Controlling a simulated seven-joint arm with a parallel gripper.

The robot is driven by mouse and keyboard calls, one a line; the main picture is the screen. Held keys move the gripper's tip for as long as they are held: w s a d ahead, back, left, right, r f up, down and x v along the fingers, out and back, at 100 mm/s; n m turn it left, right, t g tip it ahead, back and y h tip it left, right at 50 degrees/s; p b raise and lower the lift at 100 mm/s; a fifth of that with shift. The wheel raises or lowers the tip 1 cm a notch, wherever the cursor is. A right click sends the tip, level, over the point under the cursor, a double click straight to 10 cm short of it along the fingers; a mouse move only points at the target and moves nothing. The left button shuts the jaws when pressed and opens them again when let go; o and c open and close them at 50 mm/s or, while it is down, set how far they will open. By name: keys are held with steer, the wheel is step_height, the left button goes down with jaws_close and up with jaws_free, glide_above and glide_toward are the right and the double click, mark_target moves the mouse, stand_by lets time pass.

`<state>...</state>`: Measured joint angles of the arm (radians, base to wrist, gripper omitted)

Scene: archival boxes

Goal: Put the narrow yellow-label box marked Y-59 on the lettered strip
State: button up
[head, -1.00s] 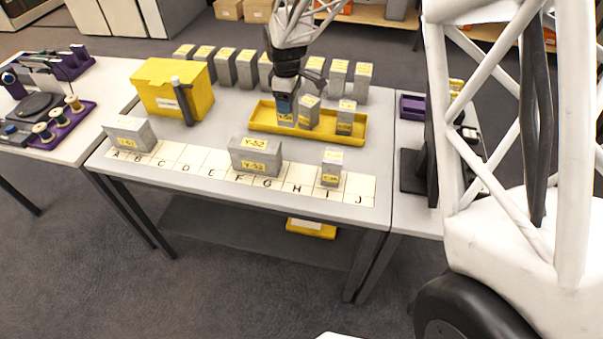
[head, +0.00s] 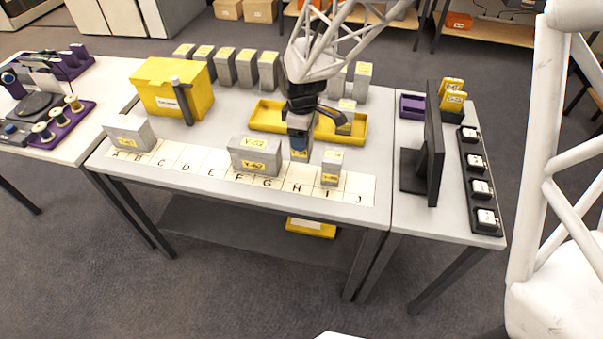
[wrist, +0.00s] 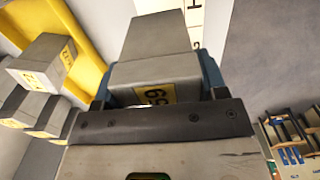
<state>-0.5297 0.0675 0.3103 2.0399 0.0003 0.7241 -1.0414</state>
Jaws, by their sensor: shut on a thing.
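My gripper (head: 299,143) is shut on a narrow grey box (head: 300,155) with a yellow label. In the wrist view, the box (wrist: 155,60) sits between blue fingertips, and its label (wrist: 157,94) reads 59, seen turned. The gripper holds it just behind the lettered strip (head: 205,160), near H; whether it touches the table is unclear. The strip runs A to J along the table's front. A wide grey box (head: 127,133) stands around A–B, a wide box (head: 254,156) marked Y-52 or similar around F–G, and a narrow box (head: 331,168) around I.
Behind my gripper is a yellow tray (head: 262,118) with a grey box (head: 345,117); my arm hides part of it. A yellow bin (head: 172,90) stands at left. Grey boxes (head: 245,68) line the back. C to E on the strip are clear.

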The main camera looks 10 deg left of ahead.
mark_target(302, 155)
steer(key=shift+f, duration=0.1)
steer(key=shift+f, duration=1.9)
steer(key=shift+f, duration=2)
steer(key=shift+f, duration=0.1)
steer(key=o, duration=1.1)
steer(key=shift+c, duration=0.2)
step_height(302, 155, up, 12)
steer(key=shift+r, duration=0.1)
